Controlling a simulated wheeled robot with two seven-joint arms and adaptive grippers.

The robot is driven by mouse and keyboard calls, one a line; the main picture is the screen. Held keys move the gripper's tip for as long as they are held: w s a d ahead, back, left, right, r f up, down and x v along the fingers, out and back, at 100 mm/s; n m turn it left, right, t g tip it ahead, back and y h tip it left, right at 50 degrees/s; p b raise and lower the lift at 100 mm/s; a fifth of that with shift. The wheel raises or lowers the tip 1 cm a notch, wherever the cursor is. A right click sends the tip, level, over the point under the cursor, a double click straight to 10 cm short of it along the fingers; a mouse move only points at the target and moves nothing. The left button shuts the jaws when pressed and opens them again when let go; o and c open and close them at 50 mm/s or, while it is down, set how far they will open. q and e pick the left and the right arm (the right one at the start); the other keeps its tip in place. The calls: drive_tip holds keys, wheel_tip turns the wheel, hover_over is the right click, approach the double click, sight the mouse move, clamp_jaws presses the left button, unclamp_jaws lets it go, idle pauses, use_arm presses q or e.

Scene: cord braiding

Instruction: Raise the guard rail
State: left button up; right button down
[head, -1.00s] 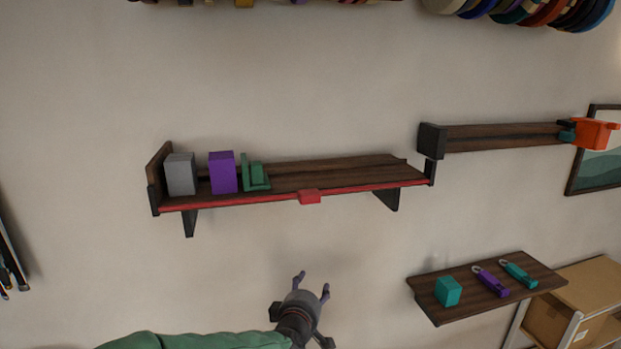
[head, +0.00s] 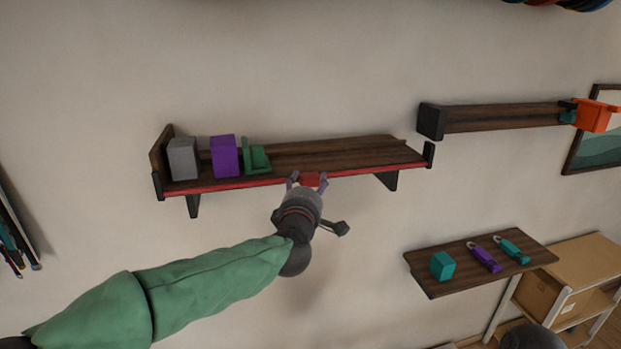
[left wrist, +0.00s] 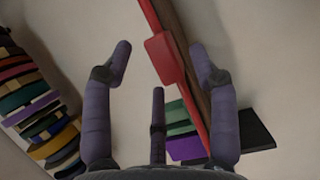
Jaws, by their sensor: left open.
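The guard rail (head: 232,184) is a thin red bar along the front edge of the dark wooden wall shelf (head: 345,152). It lies low, about level with the shelf board. Its red tab (head: 309,179) sticks out near the middle. My left gripper (head: 308,184) is open below and in front of the tab, with a fingertip on either side of it. In the left wrist view the tab (left wrist: 164,58) lies between the spread purple fingers, and I cannot tell if they touch it. My right gripper is not in view.
A grey block (head: 183,159), a purple block (head: 223,156) and a green angled piece (head: 256,158) stand at the shelf's left end. A narrow shelf (head: 505,118) hangs at upper right. A lower shelf (head: 435,285) holds a teal block (head: 442,266) and two tagged pieces.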

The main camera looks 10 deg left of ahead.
sight(310, 182)
use_arm(q)
drive_tip(key=shift+w, duration=1.5)
clamp_jaws()
